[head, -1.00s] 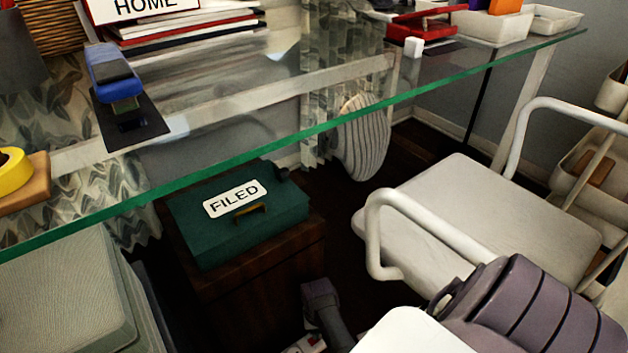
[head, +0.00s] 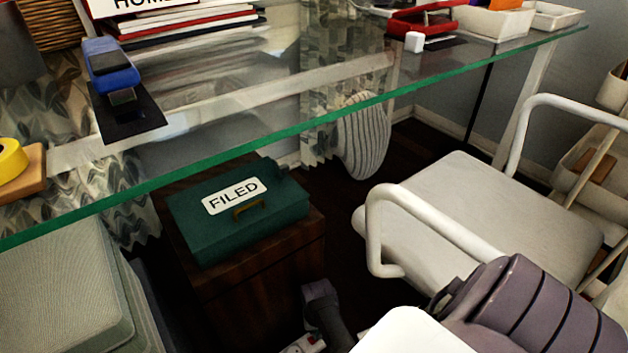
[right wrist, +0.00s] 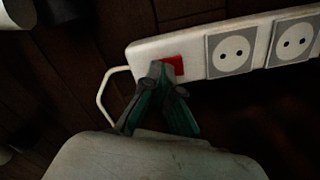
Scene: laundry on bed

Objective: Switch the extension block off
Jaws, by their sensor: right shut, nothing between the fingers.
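The extension block (right wrist: 195,48) is white with grey two-hole sockets. In the right wrist view it runs from the centre to the upper right. Its red switch (right wrist: 174,66) is at the left end, partly hidden by my fingers. My right gripper (right wrist: 168,80) is shut and empty, its fingertips right at the switch. I cannot tell whether they touch it, nor which way the switch is set. In the head view only a small part of the block (head: 303,345) shows at the bottom edge. My left gripper is not in view.
A white cable (right wrist: 104,95) leaves the block's left end. A wooden cabinet (head: 250,295) with a green "FILED" box (head: 235,215) stands beside it on the dark floor. A glass desk (head: 230,150) is above. A white chair (head: 470,205) is at the right.

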